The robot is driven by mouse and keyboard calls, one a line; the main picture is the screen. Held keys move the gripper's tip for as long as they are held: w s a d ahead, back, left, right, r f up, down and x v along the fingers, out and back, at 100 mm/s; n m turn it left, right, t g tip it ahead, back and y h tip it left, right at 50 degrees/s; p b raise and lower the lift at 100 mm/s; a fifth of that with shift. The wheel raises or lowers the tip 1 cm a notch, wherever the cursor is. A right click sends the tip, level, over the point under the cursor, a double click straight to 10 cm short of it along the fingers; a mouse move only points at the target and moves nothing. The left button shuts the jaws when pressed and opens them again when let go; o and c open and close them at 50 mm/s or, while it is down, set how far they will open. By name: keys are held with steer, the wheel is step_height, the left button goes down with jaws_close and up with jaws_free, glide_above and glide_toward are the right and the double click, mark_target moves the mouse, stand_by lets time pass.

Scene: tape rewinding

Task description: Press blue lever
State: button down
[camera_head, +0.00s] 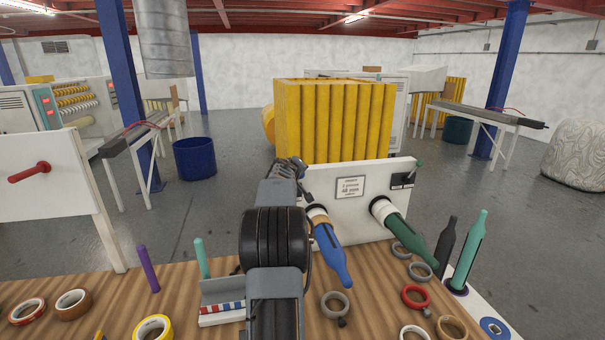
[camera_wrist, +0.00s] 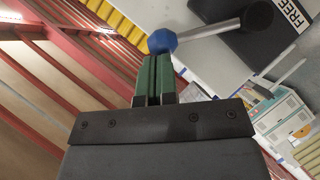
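The blue lever shows in the wrist view as a faceted blue knob (camera_wrist: 162,42) on a metal rod. The rod runs right to a black round end (camera_wrist: 258,16) by a black box marked FREE (camera_wrist: 255,45). My gripper (camera_wrist: 157,62) has green fingers set side by side, shut, with only a thin dark line between them. The knob is right at the fingertips; I cannot tell whether they touch it. In the head view my arm stands in front of the left part of the white panel (camera_head: 345,215), and I cannot make out the blue lever there.
A blue spindle (camera_head: 328,250) and a green spindle (camera_head: 405,230) stick out of the panel. A black box with a green-tipped lever (camera_head: 403,180) sits at its upper right. The wooden table (camera_head: 205,305) holds several tape rolls, a purple peg (camera_head: 148,268) and a small tray (camera_head: 222,308).

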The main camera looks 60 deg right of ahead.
stand_by(0.5)
steer(key=b+v, duration=0.4)
steer(key=v, duration=0.9)
steer(key=shift+s+a, duration=0.15)
steer(key=shift+a, duration=0.25)
steer(key=shift+r, duration=0.1)
